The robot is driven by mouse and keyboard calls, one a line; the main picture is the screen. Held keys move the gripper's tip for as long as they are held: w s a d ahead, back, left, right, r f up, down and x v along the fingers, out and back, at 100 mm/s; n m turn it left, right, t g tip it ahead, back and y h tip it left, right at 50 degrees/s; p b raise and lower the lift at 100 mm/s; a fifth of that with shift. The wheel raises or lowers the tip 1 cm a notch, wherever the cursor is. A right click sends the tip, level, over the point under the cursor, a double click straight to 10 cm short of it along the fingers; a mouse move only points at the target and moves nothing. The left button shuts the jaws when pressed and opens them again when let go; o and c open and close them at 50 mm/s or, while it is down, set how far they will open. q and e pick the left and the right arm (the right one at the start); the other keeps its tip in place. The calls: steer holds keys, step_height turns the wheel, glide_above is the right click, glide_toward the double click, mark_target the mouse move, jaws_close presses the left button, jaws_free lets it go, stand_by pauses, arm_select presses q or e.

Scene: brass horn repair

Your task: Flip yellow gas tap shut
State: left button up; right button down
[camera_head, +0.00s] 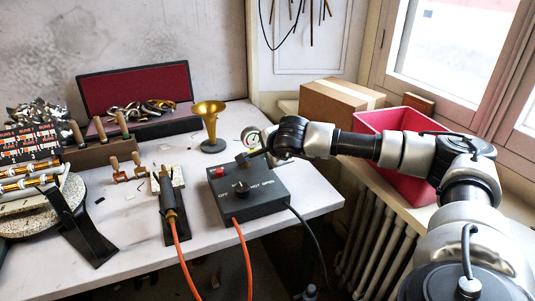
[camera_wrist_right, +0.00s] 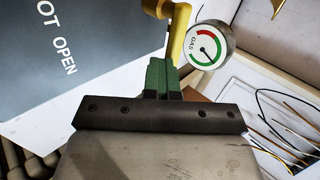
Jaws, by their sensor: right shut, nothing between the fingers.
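The yellow gas tap (camera_wrist_right: 177,42) shows at the top of the right wrist view, partly behind my right fingers, beside a round gas gauge (camera_wrist_right: 208,45). In the head view the gauge (camera_head: 251,138) stands behind the dark control box (camera_head: 251,190); the tap is too small and covered to make out there. My right gripper (camera_head: 245,160) is over the box's back edge. In the right wrist view its green fingers (camera_wrist_right: 167,76) are together and empty, right at the tap; I cannot tell whether they touch. My left gripper is not in view.
A soldering torch (camera_head: 168,196) with an orange hose lies left of the box. A brass bell (camera_head: 209,122) stands behind it. A red-lined case (camera_head: 135,86), a cardboard box (camera_head: 335,101) and a red bin (camera_head: 392,122) are farther back. The front table strip is fairly clear.

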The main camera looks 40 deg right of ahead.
steer(key=shift+r, duration=0.1)
steer(key=v, duration=1)
steer(key=shift+s+r+b, duration=0.2)
steer(key=shift+s+b, duration=0.15)
steer(key=shift+b, duration=0.05)
steer(key=shift+a, duration=0.15)
